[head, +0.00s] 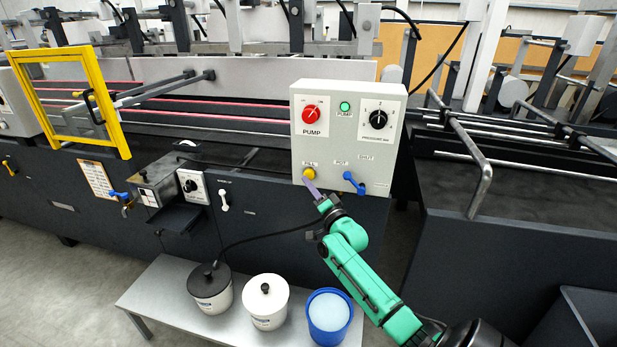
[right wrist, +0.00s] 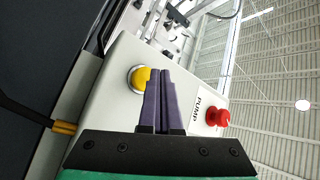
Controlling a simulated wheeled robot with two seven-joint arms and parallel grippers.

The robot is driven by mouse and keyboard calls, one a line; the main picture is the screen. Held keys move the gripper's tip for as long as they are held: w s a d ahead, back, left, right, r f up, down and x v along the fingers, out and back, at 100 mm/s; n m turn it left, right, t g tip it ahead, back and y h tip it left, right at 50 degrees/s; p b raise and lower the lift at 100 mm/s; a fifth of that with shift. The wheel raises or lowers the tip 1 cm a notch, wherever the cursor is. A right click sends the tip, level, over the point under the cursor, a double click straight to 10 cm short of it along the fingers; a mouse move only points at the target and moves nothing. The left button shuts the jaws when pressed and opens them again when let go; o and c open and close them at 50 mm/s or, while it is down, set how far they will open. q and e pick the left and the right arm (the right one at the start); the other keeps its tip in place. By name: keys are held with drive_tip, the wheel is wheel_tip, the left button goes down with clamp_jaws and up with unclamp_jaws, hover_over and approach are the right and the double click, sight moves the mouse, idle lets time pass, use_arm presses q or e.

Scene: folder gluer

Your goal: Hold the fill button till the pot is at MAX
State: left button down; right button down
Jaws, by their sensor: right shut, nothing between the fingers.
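The yellow fill button (head: 309,173) is at the lower left of the light grey pump panel (head: 345,130). It also shows in the right wrist view (right wrist: 140,78). My right gripper (head: 310,184) is shut and empty. Its purple fingertips are at the button, overlapping its edge in the wrist view; I cannot tell whether they press it. A pot with a dark lid (head: 209,283) and a hose, a white pot (head: 265,305) and an open blue bucket with pale contents (head: 311,322) stand below. No MAX mark or pot level is readable. My left gripper is not in view.
The panel also has a red pump knob (head: 312,113), a green lamp (head: 345,107), a black pressure knob (head: 377,117) and a blue lever (head: 353,182) close right of the button. A black hose (head: 262,238) runs behind my right arm. A yellow guard frame (head: 110,105) stands at left.

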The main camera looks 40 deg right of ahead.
idle(0.8)
drive_tip(key=shift+w+d+b, duration=0.25)
drive_tip(key=shift+d+b, duration=0.15)
drive_tip(key=shift+w+d+b, duration=0.3)
drive_tip(key=shift+d+b, duration=0.1)
drive_tip(key=shift+b, duration=0.2)
idle(0.4)
idle(1.1)
drive_tip(key=shift+s+a+p, duration=0.55)
drive_tip(key=shift+a+p, duration=0.2)
drive_tip(key=shift+p, duration=0.3)
